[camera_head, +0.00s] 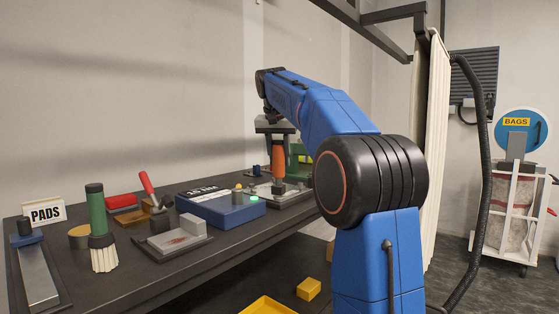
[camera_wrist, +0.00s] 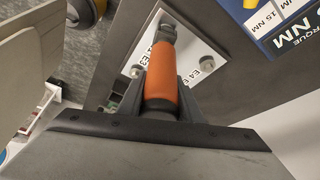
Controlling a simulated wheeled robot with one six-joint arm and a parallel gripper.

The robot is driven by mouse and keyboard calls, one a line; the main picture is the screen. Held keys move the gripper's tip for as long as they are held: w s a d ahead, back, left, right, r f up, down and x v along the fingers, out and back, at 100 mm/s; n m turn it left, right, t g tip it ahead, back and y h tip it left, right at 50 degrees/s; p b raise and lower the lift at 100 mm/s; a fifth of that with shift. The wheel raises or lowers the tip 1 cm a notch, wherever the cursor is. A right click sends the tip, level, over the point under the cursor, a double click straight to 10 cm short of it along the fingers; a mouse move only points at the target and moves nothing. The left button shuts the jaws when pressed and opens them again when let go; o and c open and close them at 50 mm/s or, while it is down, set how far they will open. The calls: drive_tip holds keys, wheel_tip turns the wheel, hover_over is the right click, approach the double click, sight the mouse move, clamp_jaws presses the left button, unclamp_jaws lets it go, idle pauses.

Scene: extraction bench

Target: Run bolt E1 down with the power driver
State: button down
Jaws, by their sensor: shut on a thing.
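The power driver (camera_head: 279,158) has an orange body and a dark lower end. It hangs upright in my gripper (camera_head: 278,142), over the plate at the far end of the bench. In the wrist view the orange driver (camera_wrist: 160,78) sits between both jaws, its grey nose pointing at the pale plate (camera_wrist: 190,38). The plate carries bolt heads (camera_wrist: 207,62) and printed labels, of which E4 and E3 can be read. The nose covers the spot under it. I cannot tell whether it touches bolt E1, and the E1 label is not readable.
A blue torque box (camera_head: 215,208) with a green light lies left of the plate. A green-handled brush (camera_head: 98,225), a grey block (camera_head: 178,236) and a PADS sign (camera_head: 44,213) stand further left. A yellow tray (camera_head: 265,306) lies below the bench.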

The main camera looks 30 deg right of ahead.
sight(279, 141)
drive_tip(key=shift+r, duration=2.65)
